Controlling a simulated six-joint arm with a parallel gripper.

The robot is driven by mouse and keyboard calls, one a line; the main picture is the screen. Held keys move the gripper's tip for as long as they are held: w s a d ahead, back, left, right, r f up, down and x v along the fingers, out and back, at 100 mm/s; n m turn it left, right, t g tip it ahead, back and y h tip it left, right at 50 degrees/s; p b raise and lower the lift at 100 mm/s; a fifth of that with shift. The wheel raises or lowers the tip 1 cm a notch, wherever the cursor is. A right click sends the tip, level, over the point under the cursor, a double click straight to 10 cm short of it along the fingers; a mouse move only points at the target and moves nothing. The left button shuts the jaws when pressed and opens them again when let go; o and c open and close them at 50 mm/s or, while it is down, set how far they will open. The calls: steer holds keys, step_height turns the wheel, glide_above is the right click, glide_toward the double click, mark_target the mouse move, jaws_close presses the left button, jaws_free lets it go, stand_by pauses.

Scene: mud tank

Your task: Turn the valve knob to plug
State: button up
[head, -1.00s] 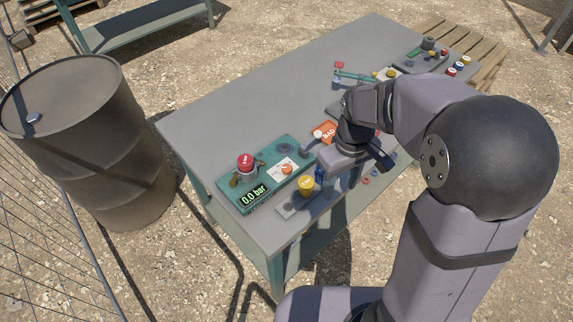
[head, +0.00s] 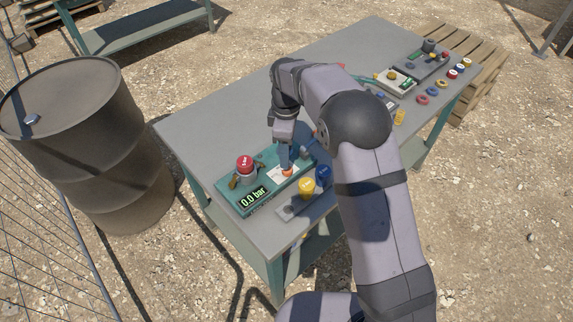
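The teal valve panel (head: 231,201) lies on the near left part of the table. Its orange knob (head: 287,172) sits on a white plate (head: 277,177), whose markings are too small to read. My gripper (head: 285,160) points down at the orange knob, its tips at or just above it. I cannot tell whether it touches the knob or how far its fingers are apart. A red knob (head: 244,163) stands at the panel's left, and the panel's display (head: 254,197) reads 0.0 bar.
Yellow (head: 306,186) and blue (head: 323,174) caps stand on a grey plate (head: 291,210) close in front of the panel. More small parts and a white box (head: 396,82) lie at the table's far right. The table's (head: 203,120) left back area is clear.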

mark_target(287, 172)
steer(key=shift+f+p, duration=1.25)
steer(key=shift+f, duration=2.2)
steer(key=c, duration=1)
